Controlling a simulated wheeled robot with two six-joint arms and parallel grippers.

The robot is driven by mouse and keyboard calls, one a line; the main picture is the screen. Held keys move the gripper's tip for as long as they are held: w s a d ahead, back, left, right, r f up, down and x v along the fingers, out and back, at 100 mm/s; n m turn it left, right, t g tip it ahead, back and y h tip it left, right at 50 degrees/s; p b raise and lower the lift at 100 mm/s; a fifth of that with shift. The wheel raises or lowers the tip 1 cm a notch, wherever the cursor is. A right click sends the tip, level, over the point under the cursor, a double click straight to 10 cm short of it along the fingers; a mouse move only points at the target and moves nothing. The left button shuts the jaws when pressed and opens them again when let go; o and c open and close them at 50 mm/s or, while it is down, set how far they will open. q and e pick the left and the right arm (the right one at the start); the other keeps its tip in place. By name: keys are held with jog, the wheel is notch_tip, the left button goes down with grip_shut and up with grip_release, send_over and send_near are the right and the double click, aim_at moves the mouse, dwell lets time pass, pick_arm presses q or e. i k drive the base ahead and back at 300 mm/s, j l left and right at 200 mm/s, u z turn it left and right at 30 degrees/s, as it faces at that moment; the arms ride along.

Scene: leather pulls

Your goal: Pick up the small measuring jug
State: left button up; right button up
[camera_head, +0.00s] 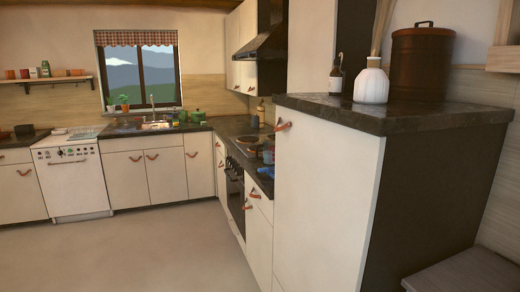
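I cannot make out a measuring jug for certain. A small bluish cup-like object (268,157) stands on the right-hand counter beside the stove, partly hidden by the tall cabinet. It is too small to tell whether it is the jug. A blue object (265,172) lies in front of it near the counter's edge. Neither of my grippers shows in the head view.
A tall white cabinet (325,190) with a dark top stands close on the right, bearing a white vase (371,82), a dark bottle (336,77) and a brown canister (421,65). A dark bench (465,272) stands lower right. The floor (140,255) is clear.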

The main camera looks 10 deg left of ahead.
aim_at(268, 146)
jog(key=i+j, duration=1.5)
jog(key=i+j+u, duration=0.1)
jog(key=i+j, duration=0.25)
jog(key=i, duration=0.25)
